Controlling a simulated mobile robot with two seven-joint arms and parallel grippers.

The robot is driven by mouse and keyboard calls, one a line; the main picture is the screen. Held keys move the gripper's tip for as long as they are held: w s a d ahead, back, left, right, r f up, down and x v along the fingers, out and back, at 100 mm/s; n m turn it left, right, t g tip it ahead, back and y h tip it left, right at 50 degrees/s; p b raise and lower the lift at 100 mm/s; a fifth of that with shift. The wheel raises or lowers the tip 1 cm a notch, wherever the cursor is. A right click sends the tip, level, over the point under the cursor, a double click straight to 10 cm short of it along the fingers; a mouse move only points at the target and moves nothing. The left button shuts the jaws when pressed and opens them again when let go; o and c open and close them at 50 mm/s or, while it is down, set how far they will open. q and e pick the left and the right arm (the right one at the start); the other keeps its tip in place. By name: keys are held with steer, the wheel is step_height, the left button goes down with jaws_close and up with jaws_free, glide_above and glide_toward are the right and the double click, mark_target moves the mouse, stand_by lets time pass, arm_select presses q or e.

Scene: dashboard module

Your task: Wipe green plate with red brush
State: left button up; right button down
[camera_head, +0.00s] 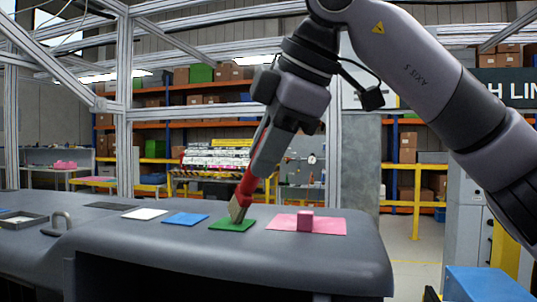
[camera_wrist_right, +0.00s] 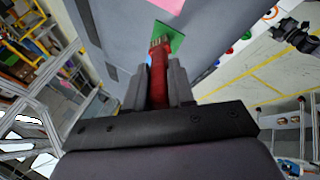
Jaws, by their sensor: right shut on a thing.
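The green plate (camera_head: 232,225) lies flat on the grey dashboard module, between a blue plate and a pink mat. My right gripper (camera_head: 252,177) comes down from the upper right and is shut on the red brush (camera_head: 246,188). The brush is tilted, with its tan bristles pointing down at the green plate's upper part; they appear to touch it. In the right wrist view, the red brush (camera_wrist_right: 158,78) sits between the two fingers (camera_wrist_right: 160,80), and its bristles overlap the green plate (camera_wrist_right: 170,38). My left gripper is not in view.
The blue plate (camera_head: 186,219) and a white plate (camera_head: 145,214) lie left of the green one. A grey tray (camera_head: 22,221) and a curved handle (camera_head: 63,219) are at far left.

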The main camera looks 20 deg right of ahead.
steer(key=shift+s+a, duration=0.3)
steer(key=shift+s, duration=0.15)
steer(key=shift+w+d+f, duration=0.1)
steer(key=shift+w+d, duration=0.6)
steer(key=shift+w, duration=0.35)
step_height(320, 180, up, 6)
steer(key=p, duration=0.5)
